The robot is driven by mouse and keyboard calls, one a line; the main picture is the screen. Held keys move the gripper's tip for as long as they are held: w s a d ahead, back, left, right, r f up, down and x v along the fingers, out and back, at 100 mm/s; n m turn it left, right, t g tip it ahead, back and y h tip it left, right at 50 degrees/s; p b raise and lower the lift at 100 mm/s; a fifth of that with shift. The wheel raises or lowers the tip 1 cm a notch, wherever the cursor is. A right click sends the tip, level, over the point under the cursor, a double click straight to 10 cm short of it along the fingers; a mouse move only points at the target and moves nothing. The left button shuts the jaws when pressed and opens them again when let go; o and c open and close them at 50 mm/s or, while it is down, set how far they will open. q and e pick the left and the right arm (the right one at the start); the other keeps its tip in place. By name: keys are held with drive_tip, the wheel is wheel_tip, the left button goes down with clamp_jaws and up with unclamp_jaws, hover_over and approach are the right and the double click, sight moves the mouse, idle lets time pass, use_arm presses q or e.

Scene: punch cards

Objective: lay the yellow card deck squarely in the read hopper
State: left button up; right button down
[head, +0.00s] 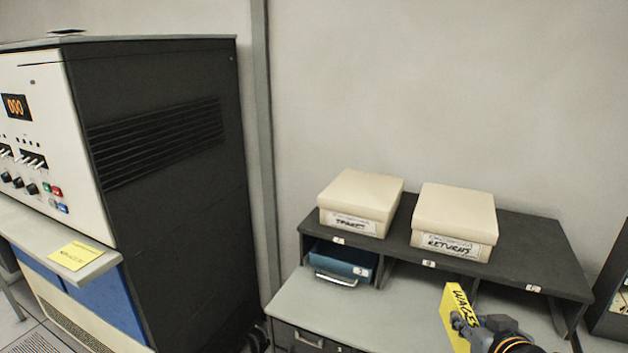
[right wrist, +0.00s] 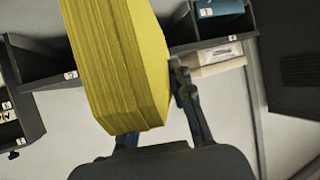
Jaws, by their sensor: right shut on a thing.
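The yellow card deck (head: 457,312), marked WAGES, is at the lower right of the head view, in front of the desk shelf. My right gripper (head: 462,322) is shut on it and holds it on edge, tilted. In the right wrist view the deck (right wrist: 115,65) fills the upper middle, its card edges showing, and it hides part of the fingers. I cannot make out the read hopper in either view. My left gripper is not in view.
A dark cabinet (head: 160,190) with a white control panel (head: 45,135) stands left; a yellow note (head: 75,256) lies on its ledge. Two cream boxes (head: 360,196) (head: 454,216) sit on the dark shelf (head: 520,250). A blue case (head: 342,261) fills its left compartment. The grey desktop (head: 350,315) has free room.

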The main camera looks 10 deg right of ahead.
drive_tip(key=w+a+r+n+y, duration=0.1)
drive_tip(key=w+a+r, duration=0.1)
drive_tip(key=a+r, duration=0.2)
drive_tip(key=w+a+r+y+b, duration=0.1)
drive_tip(key=a+r, duration=0.3)
drive_tip(key=a, duration=0.6)
drive_tip(key=shift+w+r+n+b, duration=0.3)
drive_tip(key=shift+w+r+n, duration=0.1)
drive_tip(key=shift+w, duration=0.05)
drive_tip(key=shift+d, duration=0.1)
